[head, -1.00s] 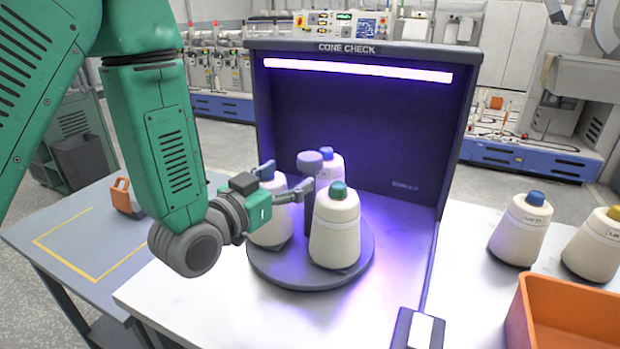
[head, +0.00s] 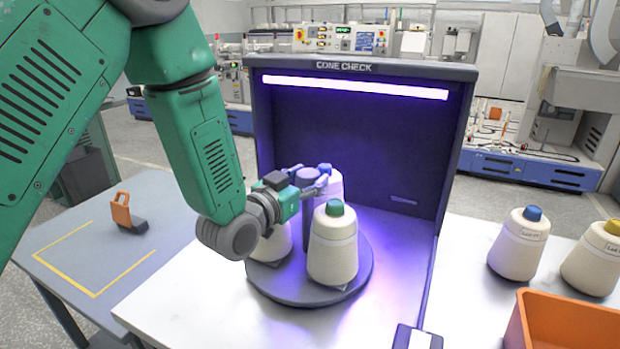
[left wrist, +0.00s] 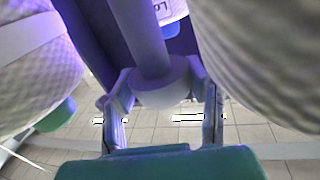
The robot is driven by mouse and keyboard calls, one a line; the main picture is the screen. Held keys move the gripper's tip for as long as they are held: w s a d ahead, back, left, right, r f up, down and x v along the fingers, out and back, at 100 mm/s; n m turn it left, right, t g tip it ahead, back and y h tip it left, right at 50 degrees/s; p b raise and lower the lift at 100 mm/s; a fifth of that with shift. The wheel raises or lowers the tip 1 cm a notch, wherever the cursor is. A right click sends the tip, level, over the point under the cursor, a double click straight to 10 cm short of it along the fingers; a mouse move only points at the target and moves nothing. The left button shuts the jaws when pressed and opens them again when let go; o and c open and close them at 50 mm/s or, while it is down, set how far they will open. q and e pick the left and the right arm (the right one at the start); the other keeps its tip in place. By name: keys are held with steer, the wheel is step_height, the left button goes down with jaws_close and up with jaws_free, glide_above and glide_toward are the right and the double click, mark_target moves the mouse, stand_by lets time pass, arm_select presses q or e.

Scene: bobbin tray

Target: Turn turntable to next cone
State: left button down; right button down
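The grey turntable (head: 265,285) stands in the CONE CHECK booth with white yarn cones around its centre post. The front cone (head: 332,250) has a green tip. A cone (head: 272,245) at the left is partly behind my left gripper. A blue-tipped cone (head: 334,185) at the back is mostly hidden. My left gripper (head: 307,181) is at the purple-grey knob (head: 314,178) on top of the post. In the left wrist view its fingers are spread on both sides of the knob (left wrist: 162,85); firm contact is not clear. My right gripper is out of view.
A blue-tipped cone (head: 519,243) and a yellow-tipped cone (head: 596,258) stand on the table at the right, behind an orange bin (head: 565,322). The booth's walls (head: 350,130) close off the back. An orange-handled item (head: 122,212) lies on the side table at the left.

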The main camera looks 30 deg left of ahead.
arm_select(q)
steer(key=shift+a+f, duration=0.1)
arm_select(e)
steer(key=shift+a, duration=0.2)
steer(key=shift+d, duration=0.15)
arm_select(q)
steer(key=shift+f, duration=0.1)
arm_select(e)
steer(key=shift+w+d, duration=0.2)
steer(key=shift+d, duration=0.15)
